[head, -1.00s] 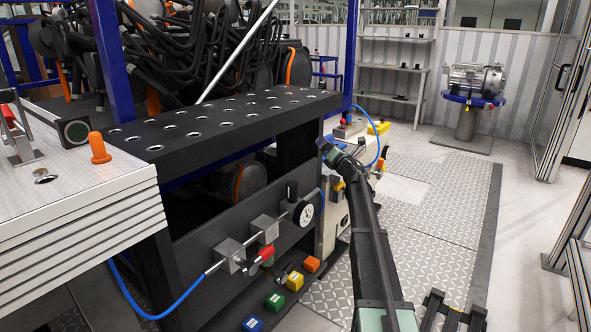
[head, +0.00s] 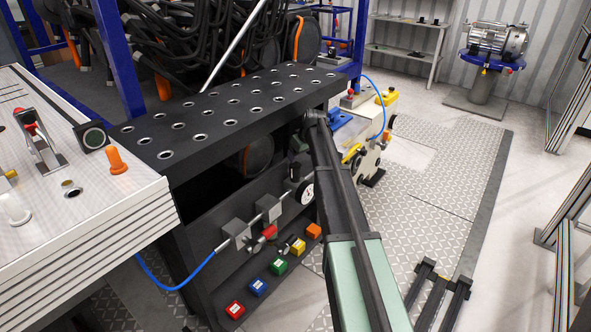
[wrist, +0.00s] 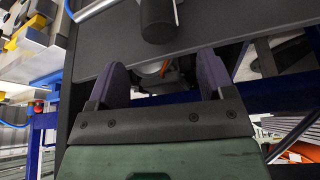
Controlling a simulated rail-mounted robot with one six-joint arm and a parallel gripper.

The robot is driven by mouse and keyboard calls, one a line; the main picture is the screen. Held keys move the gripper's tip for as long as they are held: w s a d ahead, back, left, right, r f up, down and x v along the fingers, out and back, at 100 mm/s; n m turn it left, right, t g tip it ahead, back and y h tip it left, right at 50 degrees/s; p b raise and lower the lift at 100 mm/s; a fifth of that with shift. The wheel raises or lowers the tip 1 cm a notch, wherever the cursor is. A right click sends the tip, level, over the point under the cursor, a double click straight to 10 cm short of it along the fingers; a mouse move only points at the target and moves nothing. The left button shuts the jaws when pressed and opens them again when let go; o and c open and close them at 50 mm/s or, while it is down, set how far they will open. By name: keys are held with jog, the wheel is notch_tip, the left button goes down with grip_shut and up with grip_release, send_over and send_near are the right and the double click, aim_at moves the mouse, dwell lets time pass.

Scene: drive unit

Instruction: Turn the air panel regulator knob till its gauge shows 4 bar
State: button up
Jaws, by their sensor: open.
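The regulator knob (wrist: 158,20) is a black cylinder at the top of the wrist view, beyond the gap between my fingers. My gripper (wrist: 162,78) is open, with two dark purple fingers apart and nothing between them. In the head view my gripper (head: 297,150) is small and partly hidden by my arm, just above the air panel (head: 205,235) under the black bench. The round white gauge (head: 307,192) sits at the right end of the panel's pipe line. Its reading is too small to tell.
A red valve handle (head: 268,233) and grey blocks (head: 237,233) sit left of the gauge. Several coloured cubes (head: 279,266) stand below. The perforated bench top (head: 220,112) overhangs the panel. A blue hose (head: 185,284) runs off left. The floor to the right is mostly clear.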

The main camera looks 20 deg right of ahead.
aim_at(296, 165)
jog(key=b+x, duration=0.5)
jog(key=x, duration=0.2)
jog(key=shift+w+f, duration=0.1)
jog(key=shift+f, duration=0.25)
jog(key=shift+r, duration=0.15)
